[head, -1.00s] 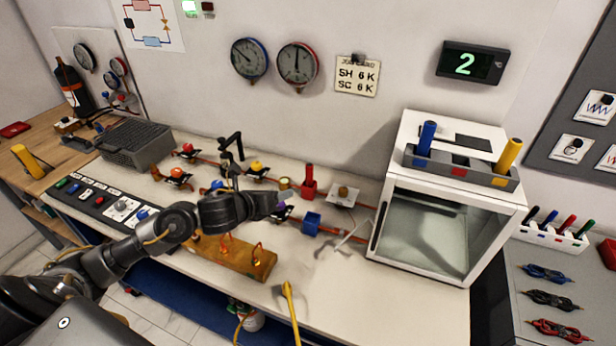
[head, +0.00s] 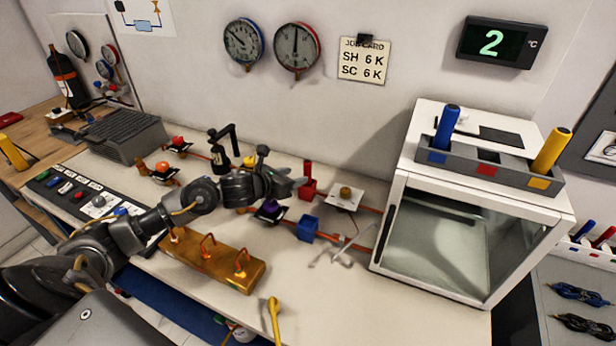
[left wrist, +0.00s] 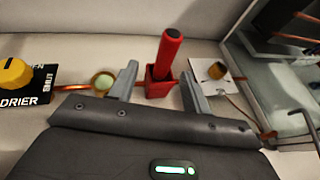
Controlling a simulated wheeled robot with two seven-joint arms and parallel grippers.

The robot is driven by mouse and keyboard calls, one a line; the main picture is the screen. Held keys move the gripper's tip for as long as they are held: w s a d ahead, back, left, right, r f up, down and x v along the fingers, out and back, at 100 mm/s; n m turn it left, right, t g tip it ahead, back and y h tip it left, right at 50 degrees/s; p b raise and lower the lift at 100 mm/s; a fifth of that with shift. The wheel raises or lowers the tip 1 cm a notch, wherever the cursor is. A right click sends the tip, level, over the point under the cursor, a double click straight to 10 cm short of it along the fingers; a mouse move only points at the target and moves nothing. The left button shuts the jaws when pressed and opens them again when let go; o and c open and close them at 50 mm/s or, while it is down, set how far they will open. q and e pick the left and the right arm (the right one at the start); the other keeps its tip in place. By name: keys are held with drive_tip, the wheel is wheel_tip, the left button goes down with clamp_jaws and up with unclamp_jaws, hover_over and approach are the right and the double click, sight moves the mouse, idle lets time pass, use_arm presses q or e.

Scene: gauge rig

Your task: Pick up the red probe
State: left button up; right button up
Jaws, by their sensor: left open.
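The red probe (head: 307,168) stands upright in a red holder (head: 307,188) on the bench, near the copper pipe. In the left wrist view the probe (left wrist: 168,50) has a black top and leans slightly, with its red holder (left wrist: 158,85) below. My left gripper (head: 292,182) is just left of the probe in the head view. Its fingers are open; in the left wrist view the gripper (left wrist: 160,76) shows one finger on each side of the probe and holder, with no clear contact. My right gripper is not in view.
A blue holder (head: 308,229) stands in front of the red one. A white cabinet (head: 403,190) with a rack holding blue and yellow probes is at the right. A copper-fitted block (head: 215,262) and a yellow handle (head: 273,315) are nearer. The front right bench is clear.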

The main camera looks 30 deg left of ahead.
sight(304, 172)
use_arm(q)
drive_tip(key=shift+w+d+p, duration=0.35)
drive_tip(key=shift+w, duration=0.5)
drive_tip(key=p+x, duration=0.1)
drive_tip(key=x, duration=0.2)
drive_tip(key=shift+w+d, duration=0.25)
drive_tip(key=shift+w, duration=0.1)
drive_tip(key=shift+w+d+f, duration=0.1)
drive_tip(key=shift+w+f, duration=0.15)
drive_tip(key=shift+w, duration=0.15)
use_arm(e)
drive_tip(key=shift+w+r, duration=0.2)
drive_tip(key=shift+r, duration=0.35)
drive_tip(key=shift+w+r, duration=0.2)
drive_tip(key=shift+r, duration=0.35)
use_arm(q)
drive_tip(key=shift+s, duration=0.1)
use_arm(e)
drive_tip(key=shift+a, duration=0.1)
use_arm(q)
clamp_jaws()
